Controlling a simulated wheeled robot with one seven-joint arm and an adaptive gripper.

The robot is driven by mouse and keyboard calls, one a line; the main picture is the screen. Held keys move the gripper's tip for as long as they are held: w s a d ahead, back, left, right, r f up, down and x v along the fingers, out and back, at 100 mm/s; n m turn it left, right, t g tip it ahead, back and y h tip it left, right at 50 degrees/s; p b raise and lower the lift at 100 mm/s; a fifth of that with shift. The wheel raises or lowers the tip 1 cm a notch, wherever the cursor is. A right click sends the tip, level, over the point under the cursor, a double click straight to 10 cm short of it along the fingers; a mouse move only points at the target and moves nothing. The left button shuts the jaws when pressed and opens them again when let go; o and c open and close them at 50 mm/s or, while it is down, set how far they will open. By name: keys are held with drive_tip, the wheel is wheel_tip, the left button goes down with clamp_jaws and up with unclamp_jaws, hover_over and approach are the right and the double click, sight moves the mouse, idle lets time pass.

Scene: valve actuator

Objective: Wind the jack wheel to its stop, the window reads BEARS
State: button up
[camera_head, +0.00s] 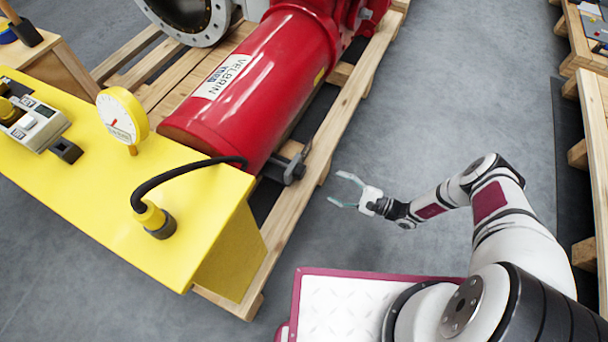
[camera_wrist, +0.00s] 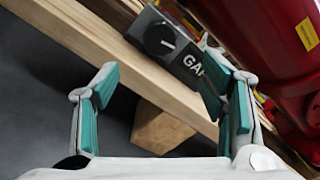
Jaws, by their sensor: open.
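My gripper (camera_head: 343,190) is open and empty over the grey floor, right of the pallet and the red actuator cylinder (camera_head: 245,95). In the wrist view its two teal-padded fingers (camera_wrist: 158,85) stand wide apart. Beyond them, a dark grey box bears a round black knob (camera_wrist: 160,39) with a white pointer line. A label plate (camera_wrist: 190,66) beside it shows "GA", the rest hidden behind the right finger. The fingers appear apart from the knob. I cannot make out a jack wheel or a window reading BEARS in either view.
The wooden pallet (camera_head: 335,125) lies under the cylinder. A yellow bench (camera_head: 105,195) at left carries a dial gauge (camera_head: 122,117) and a black hose (camera_head: 190,171). The floor between my gripper and the right-hand wooden rack (camera_head: 598,150) is clear.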

sight(303, 173)
drive_tip(key=b+x, duration=0.3)
drive_tip(key=x, duration=1)
drive_tip(key=shift+c, duration=0.3)
drive_tip(key=c, duration=1.1)
